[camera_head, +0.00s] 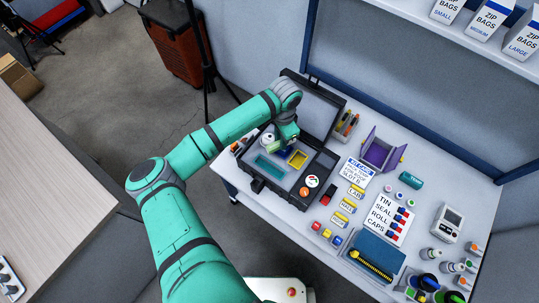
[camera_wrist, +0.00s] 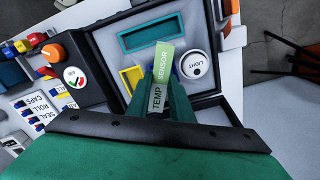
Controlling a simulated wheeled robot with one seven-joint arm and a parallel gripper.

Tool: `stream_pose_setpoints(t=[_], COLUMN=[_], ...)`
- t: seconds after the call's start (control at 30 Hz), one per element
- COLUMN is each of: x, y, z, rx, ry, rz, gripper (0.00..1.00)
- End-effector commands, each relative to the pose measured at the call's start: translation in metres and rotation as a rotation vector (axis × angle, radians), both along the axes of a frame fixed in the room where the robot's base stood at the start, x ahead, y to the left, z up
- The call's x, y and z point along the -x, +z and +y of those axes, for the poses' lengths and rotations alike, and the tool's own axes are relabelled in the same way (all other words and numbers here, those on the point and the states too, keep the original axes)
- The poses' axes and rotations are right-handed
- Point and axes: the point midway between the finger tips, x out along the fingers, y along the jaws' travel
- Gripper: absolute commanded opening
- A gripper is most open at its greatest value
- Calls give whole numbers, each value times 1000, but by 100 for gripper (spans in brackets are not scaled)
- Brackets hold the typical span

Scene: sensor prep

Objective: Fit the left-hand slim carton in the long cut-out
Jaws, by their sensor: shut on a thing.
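The slim carton (camera_wrist: 164,66), green and white and labelled TEMP SENSOR, is between the fingers of my gripper (camera_wrist: 172,92) in the wrist view. My gripper is shut on it, and the fingers hide part of it. In the head view my gripper (camera_head: 285,146) is over the open black case (camera_head: 258,182); the carton is hard to make out there. The long cut-out (camera_head: 269,167), teal-edged, lies empty in the case's grey insert. In the wrist view the long cut-out (camera_wrist: 151,33) is beyond the carton's far end, and the carton points towards it, crosswise to its length.
A yellow-edged cut-out (camera_head: 298,158) and a round white LIGHT piece (camera_wrist: 195,65) are close to the carton. The raised case lid (camera_head: 313,103) stands behind. A purple open box (camera_head: 380,152), label cards and small parts crowd the table's right side.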

Motion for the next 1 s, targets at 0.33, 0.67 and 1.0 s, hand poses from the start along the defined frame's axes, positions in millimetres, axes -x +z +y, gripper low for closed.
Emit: stream_pose_setpoints(t=[0.33,0.67,1.0], x=[29,49,54], y=[-18,-25,-29], z=[21,37,41], rx=[11,10,6], ry=[-568,-1001,-1118], rz=[-4,-6,-4], gripper=[0,0,0])
